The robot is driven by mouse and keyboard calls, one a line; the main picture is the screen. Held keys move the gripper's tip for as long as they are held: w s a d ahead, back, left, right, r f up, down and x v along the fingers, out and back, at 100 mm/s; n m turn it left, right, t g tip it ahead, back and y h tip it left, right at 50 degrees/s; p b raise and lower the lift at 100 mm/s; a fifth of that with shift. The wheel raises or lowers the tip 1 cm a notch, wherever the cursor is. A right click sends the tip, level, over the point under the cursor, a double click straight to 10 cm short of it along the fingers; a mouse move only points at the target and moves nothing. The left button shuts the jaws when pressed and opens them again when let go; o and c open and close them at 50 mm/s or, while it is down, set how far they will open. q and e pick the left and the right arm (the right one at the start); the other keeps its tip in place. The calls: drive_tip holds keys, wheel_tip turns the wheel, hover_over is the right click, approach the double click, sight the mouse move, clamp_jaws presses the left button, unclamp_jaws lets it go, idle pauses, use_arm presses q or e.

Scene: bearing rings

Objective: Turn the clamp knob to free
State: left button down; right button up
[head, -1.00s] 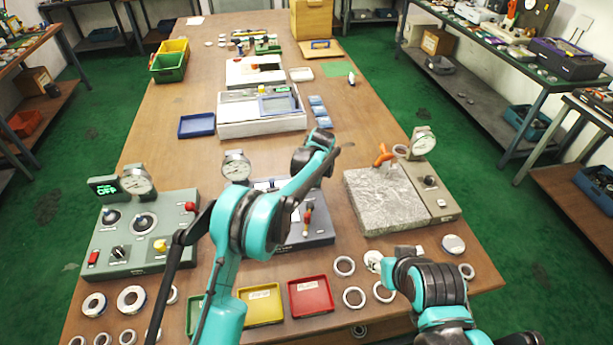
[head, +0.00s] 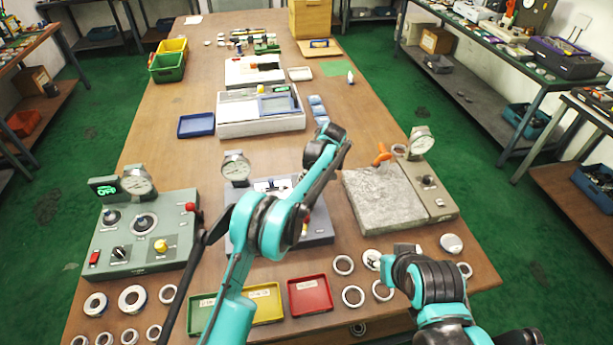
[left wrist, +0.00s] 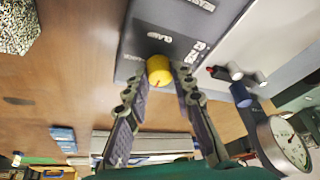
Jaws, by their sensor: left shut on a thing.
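The yellow clamp knob (left wrist: 159,70) sits on the grey face of the middle gauge device (head: 321,238), beside the printed word CLAMP, in the left wrist view. My left gripper (left wrist: 161,79) has its fingertips on either side of the knob and is shut on it. A dark mark shows on the knob's face. In the head view my left arm covers much of this device, and the fingers cannot be made out. My right gripper (head: 387,265) is low over the right front of the table, its fingers too unclear to judge.
A stone block (head: 375,205) with an orange handle stands right of the device. A green-grey control box (head: 180,256) stands left. Red (head: 311,296) and yellow (head: 268,311) trays and several loose rings lie along the front. The table's middle right is fairly clear.

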use_arm(q)
drive_tip(key=c, duration=1.3)
unclamp_jaws()
drive_tip(key=shift+o, duration=0.2)
drive_tip(key=v, duration=1.2)
